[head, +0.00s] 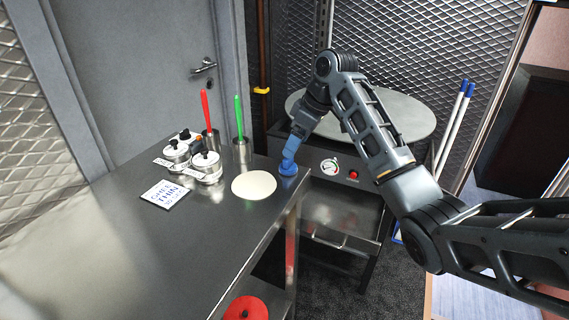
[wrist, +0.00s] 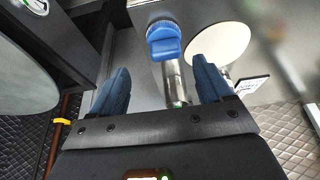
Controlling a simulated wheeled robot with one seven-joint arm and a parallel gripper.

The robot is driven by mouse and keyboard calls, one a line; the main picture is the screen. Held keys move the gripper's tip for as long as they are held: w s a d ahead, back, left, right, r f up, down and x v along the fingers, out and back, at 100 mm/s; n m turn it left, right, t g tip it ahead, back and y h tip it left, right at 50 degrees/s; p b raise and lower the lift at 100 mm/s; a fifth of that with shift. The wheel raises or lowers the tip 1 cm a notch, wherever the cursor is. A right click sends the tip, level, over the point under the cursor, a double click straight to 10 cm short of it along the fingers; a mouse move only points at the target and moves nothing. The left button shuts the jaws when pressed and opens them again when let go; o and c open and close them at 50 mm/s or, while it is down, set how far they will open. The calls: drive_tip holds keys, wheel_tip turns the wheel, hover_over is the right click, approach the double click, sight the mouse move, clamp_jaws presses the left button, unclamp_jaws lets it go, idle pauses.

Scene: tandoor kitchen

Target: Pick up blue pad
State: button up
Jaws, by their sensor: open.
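In the wrist view the blue pad (wrist: 164,42) shows a raised blue grip on top, ahead of the fingers. My gripper (head: 290,148) points down just above the pad in the head view; its blue fingers look close to the pad's grip. In the wrist view my gripper (wrist: 161,68) is open, with a finger to each side of the pad's line and nothing held between them. Whether the fingers overlap the grip in height is hard to tell.
The pale disc (head: 254,186) lies left of the pad. Steel cups with a green-handled tool (head: 239,118) and a red-handled tool (head: 206,110) stand behind. A tandoor unit (head: 345,165) stands right of the counter.

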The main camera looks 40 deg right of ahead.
drive_tip(key=shift+a+p+x, duration=0.15)
drive_tip(key=shift+p+x, duration=0.1)
drive_tip(key=shift+x, duration=1.25)
drive_tip(key=shift+a+p+x, duration=0.2)
drive_tip(key=shift+p+x, duration=0.05)
drive_tip(key=shift+x, duration=1.25)
drive_tip(key=shift+s, duration=0.1)
drive_tip(key=c, duration=1.2)
wheel_tip(320, 180, up, 4)
drive_tip(key=shift+r+b, duration=0.15)
drive_tip(key=shift+b, duration=0.3)
drive_tip(key=s+d+r, duration=0.6)
drive_tip(key=s+d, duration=0.2)
drive_tip(key=shift+d+r, duration=0.15)
drive_tip(key=shift+r, duration=0.25)
drive_tip(key=shift+s, duration=0.1)
